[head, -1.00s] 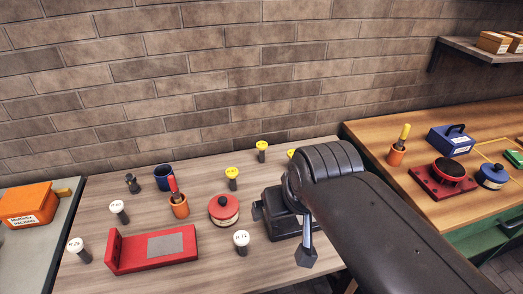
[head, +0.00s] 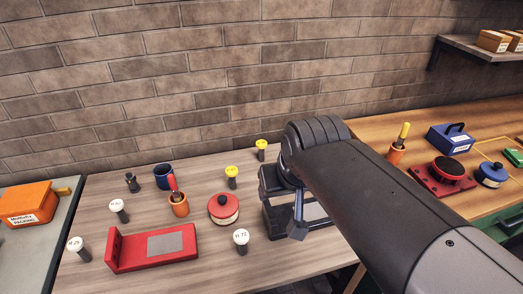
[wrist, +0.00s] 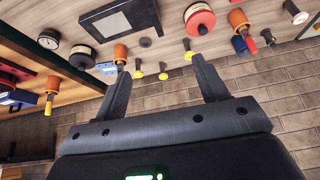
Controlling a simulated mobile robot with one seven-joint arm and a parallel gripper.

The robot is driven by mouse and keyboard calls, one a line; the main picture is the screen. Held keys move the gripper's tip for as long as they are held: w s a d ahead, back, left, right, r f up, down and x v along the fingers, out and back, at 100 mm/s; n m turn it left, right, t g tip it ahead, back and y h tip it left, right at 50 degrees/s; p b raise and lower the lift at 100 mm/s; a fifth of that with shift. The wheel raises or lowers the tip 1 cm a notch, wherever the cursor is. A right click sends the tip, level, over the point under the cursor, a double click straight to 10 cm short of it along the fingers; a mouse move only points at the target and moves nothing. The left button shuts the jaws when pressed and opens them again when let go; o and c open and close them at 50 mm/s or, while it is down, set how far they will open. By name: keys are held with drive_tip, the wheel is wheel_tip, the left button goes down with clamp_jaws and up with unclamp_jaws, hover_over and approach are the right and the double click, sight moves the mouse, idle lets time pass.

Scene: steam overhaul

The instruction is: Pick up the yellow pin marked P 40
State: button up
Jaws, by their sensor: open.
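Two yellow-headed pins with dark shanks stand upright on the wooden bench in the head view: a nearer one (head: 231,172) and one farther back (head: 261,145). The wrist view shows three yellow pins: one at right (wrist: 188,45), one in the middle (wrist: 163,75) and one at left (wrist: 138,73). My arm hides the third in the head view. The marks are too small to read, so I cannot tell which is P 40. My gripper (wrist: 157,65) is open and empty, its fingers spread with the pins beyond and between them in the picture.
A black box (head: 272,205) stands beneath my arm. A red round tin (head: 223,209), an orange cup (head: 179,206), a blue cup (head: 163,177), a red stand (head: 152,248) and several white-headed pins (head: 241,237) share the bench. The brick wall (head: 200,80) rises behind.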

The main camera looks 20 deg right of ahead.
drive_tip(key=w+d+r+m, duration=0.1)
drive_tip(key=w+d, duration=0.1)
drive_tip(key=w, duration=0.9)
drive_tip(key=m+g+h, duration=0.2)
drive_tip(key=m, duration=0.2)
hover_over(263, 144)
drive_tip(key=s+a, duration=0.1)
drive_tip(key=s, duration=0.1)
wheel_tip(263, 144, down, 19)
drive_tip(key=x, duration=0.5)
drive_tip(key=shift+w+a+f, duration=0.15)
drive_tip(key=shift+a+x, duration=0.15)
drive_tip(key=shift+x, duration=0.7)
drive_tip(key=shift+a+x, duration=0.2)
drive_tip(key=shift+x, duration=0.7)
drive_tip(key=shift+a+x, duration=0.15)
drive_tip(key=shift+x, duration=0.7)
drive_tip(key=shift+d, duration=0.15)
drive_tip(key=shift+c, duration=0.5)
drive_tip(key=shift+w, duration=0.1)
drive_tip(key=c, duration=1.3)
